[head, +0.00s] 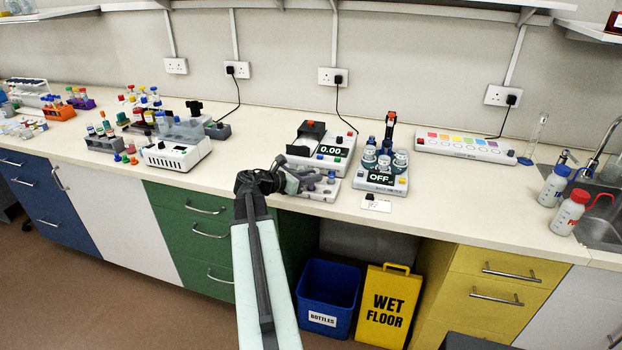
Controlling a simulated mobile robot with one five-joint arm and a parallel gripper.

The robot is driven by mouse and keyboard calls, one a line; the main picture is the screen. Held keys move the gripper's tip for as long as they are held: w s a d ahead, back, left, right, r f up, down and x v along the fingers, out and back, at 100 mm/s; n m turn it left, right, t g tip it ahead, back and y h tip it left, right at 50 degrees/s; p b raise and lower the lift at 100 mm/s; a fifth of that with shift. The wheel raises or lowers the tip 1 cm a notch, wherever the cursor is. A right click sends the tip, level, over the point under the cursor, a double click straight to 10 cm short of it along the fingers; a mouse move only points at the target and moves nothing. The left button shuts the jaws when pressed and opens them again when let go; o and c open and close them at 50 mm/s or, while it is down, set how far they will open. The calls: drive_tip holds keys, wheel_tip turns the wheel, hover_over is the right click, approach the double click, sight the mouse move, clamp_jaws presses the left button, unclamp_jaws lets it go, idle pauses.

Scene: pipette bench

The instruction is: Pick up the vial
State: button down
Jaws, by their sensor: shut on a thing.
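My gripper (304,182) reaches over the front of the bench, at a small white device below the balance. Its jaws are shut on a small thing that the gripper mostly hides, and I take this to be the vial. A small blue-topped piece (331,175) shows just right of the fingertips. I cannot tell whether it is the vial's cap or part of the device. I cannot tell whether the held thing is clear of the surface.
The balance (337,151) reading 0.00 stands behind my gripper. A device reading OFF (382,180) with several capped containers is close on the right. A white instrument (178,152) and racks of tubes are on the left. The counter between is clear.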

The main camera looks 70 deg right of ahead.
wheel_tip(320, 180, up, 2)
drive_tip(key=shift+r+p, duration=0.1)
drive_tip(key=shift+p, duration=0.5)
drive_tip(key=w+a+r+p, duration=0.1)
drive_tip(key=w+a, duration=0.9)
drive_tip(key=a, duration=0.2)
drive_tip(key=shift+a, duration=0.3)
